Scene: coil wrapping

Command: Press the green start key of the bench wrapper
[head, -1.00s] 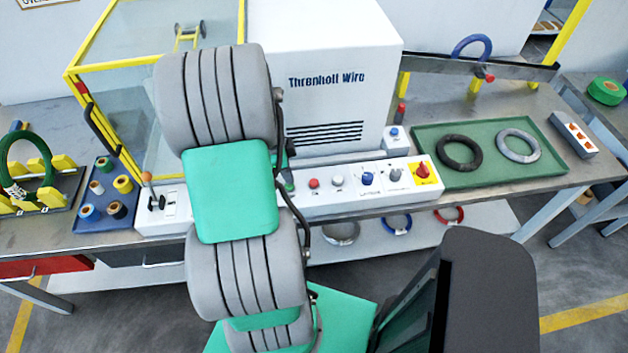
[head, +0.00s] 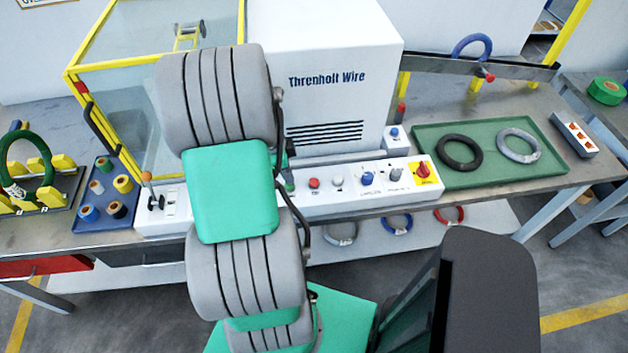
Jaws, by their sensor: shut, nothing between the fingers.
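The bench wrapper's white control panel (head: 325,194) runs along the front of the bench. Its green start key (head: 289,188) shows only in part, just right of my arm, left of a red key (head: 314,183). My arm covers the panel's left middle. My gripper (head: 289,174) is mostly hidden behind the arm; a narrow dark part shows right above the green key. It is shut and holds nothing. I cannot tell whether it touches the key.
Right of the red key are a white key (head: 337,182), a blue knob (head: 367,178), a grey knob (head: 395,174) and a red switch on yellow (head: 423,170). A lever (head: 148,188) stands at left. A green tray (head: 473,178) holds two coils.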

